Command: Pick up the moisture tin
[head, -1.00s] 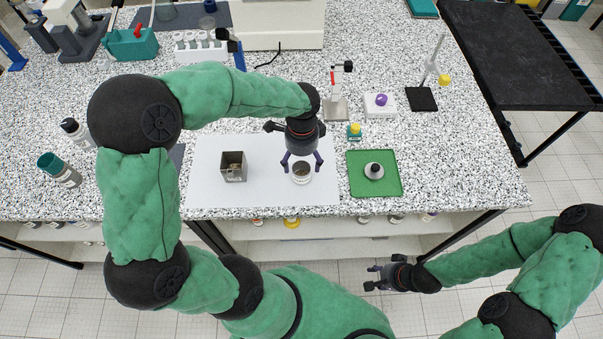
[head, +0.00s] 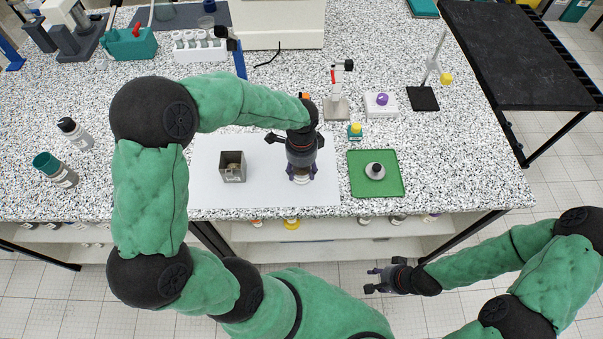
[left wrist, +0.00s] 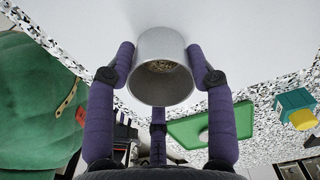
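The moisture tin is a round, silvery open tin (left wrist: 163,45) with brownish grains inside, standing on the white mat (head: 210,190). In the head view its lower part (head: 301,180) shows below my left gripper (head: 302,175), which mostly hides it. My left gripper is directly over the tin, with purple fingers on either side of it. In the left wrist view the fingers (left wrist: 160,65) look open around the tin, close to its wall; I cannot tell whether they touch. My right gripper (head: 373,280) is open and empty, off the bench front.
A square grey box (head: 232,172) stands left of the tin on the mat. A green tray (head: 390,187) with a grey, dark-topped object (head: 375,171) lies to the right. A teal, yellow-topped block (head: 355,131) and a burette-like stand (head: 338,108) are behind.

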